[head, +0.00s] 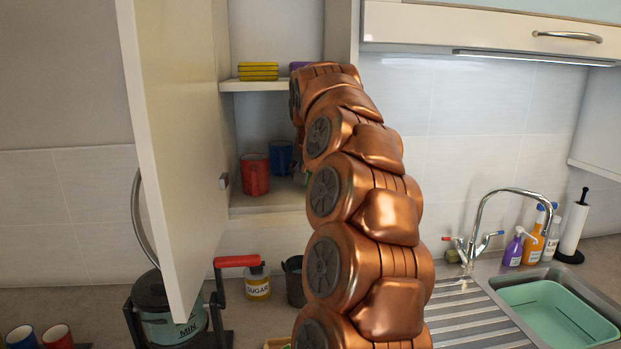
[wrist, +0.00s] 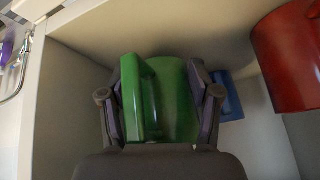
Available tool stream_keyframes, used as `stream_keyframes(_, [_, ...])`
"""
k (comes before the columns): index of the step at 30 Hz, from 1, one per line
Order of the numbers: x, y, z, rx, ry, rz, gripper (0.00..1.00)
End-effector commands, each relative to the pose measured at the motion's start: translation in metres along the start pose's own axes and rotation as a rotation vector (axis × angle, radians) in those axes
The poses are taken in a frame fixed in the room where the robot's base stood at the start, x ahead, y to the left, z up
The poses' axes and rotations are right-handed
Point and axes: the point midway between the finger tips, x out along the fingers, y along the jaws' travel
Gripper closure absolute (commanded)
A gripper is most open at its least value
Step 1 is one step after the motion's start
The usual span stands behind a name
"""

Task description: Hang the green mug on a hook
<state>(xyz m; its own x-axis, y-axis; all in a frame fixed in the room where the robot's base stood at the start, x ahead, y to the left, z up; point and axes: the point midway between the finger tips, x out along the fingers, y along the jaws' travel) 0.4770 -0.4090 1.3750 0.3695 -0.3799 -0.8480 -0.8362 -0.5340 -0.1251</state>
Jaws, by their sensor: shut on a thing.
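The green mug (wrist: 178,110) sits between the two fingers of my gripper (wrist: 155,85) in the wrist view. The gripper is shut on it, and the mug's handle faces the camera. The mug is inside the open cabinet, close to a pale panel. In the head view my copper arm reaches into the cabinet and hides the gripper and the green mug. No hook shows clearly in either view.
A red mug (head: 254,174) and a blue mug (head: 281,157) stand on the cabinet shelf, near the held mug. Yellow sponges (head: 258,71) lie on the shelf above. The open cabinet door (head: 180,130) stands left of my arm. A sink (head: 550,312) lies right.

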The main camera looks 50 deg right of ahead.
Motion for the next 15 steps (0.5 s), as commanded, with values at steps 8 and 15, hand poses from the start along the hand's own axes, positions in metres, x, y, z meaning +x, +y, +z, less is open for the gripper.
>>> stream_keyframes(8, [0.0071,0.0013,0.0047,0.001,0.003,-0.003,1.0])
stream_keyframes(15, [0.0083,0.0013,0.0053,0.001,0.002,-0.002,1.0])
